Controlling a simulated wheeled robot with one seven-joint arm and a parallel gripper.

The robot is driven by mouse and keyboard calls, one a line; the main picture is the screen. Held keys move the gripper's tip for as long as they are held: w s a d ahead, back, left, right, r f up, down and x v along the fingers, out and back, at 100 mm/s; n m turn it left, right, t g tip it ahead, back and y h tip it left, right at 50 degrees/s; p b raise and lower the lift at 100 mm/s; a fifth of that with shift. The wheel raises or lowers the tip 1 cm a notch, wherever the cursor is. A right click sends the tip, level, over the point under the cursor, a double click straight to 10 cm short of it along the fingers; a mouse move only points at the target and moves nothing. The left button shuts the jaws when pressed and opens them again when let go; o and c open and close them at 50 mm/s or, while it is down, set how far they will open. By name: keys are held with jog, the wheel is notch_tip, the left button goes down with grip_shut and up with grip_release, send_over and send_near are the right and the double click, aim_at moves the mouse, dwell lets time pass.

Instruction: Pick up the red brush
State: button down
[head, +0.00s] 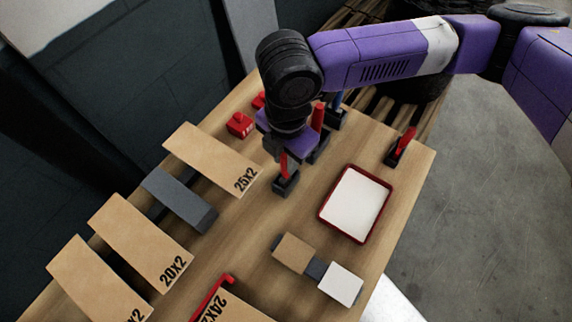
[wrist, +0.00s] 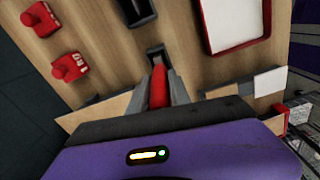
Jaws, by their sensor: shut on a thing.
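A red brush has a red upright handle (head: 283,165) and a dark block-like base (head: 286,185) near the middle of the wooden table. My gripper (head: 279,157) is above that base, with its jaws around the handle. In the wrist view, my gripper (wrist: 160,90) is shut on the red handle (wrist: 158,88), and the dark base (wrist: 155,55) shows just beyond the fingertips. I cannot tell whether the base touches the table. A further red handle (head: 318,116) stands behind my gripper, partly hidden.
A red-rimmed white tray (head: 321,212) lies right of my gripper. A cardboard box marked 25X2 (head: 210,158) lies to the left. Red weight-like pieces (head: 240,124) are behind. Small tan (head: 294,253) and white (head: 340,284) boxes are in front. Bare table lies between.

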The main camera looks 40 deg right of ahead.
notch_tip(320, 180, up, 20)
jog(key=b, duration=0.1)
dwell(0.5)
dwell(0.5)
